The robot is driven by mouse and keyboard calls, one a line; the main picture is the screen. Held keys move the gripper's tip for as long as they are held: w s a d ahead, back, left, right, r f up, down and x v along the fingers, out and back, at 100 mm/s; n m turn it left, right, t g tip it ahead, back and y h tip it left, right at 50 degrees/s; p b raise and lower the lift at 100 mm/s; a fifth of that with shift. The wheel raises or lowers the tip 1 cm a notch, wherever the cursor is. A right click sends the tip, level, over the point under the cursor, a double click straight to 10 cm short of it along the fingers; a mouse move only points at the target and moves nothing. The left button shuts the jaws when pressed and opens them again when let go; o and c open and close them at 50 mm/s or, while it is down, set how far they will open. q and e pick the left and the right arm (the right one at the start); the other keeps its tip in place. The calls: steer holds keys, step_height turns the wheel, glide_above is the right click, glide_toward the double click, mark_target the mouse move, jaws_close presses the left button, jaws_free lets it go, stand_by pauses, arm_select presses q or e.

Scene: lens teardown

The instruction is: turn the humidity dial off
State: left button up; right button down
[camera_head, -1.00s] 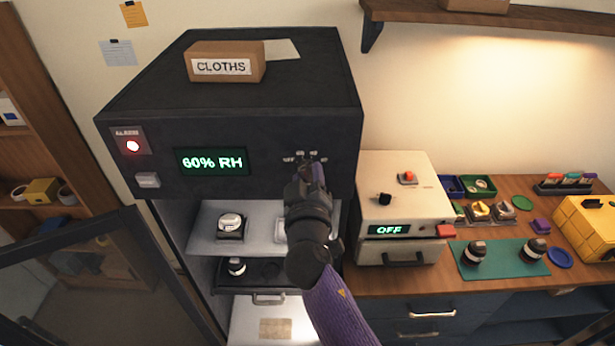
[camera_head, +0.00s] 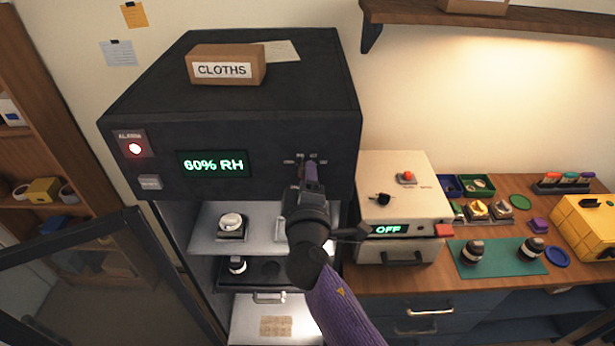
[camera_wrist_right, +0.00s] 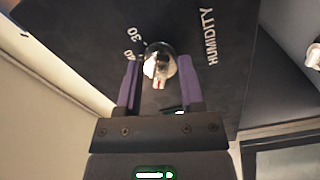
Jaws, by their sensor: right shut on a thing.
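The humidity dial (camera_wrist_right: 160,62) is a shiny round knob with a pale and red mark on the dark cabinet front (camera_head: 265,180). In the right wrist view it sits between the two purple fingers of my right gripper (camera_wrist_right: 160,85), which is shut on it. "30" and "40" are printed to its left and "HUMIDITY" to its right. In the head view my right gripper (camera_head: 311,175) covers the dial and part of its scale. The green display (camera_head: 213,164) reads 60% RH. My left gripper is not in view.
A box marked CLOTHS (camera_head: 226,66) sits on top. The open glass door (camera_head: 95,270) stands at the left. A cream unit reading OFF (camera_head: 405,200) stands close to the right of my arm.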

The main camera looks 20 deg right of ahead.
steer(key=shift+n, duration=0.6)
steer(key=shift+c, duration=1.1)
jaws_free()
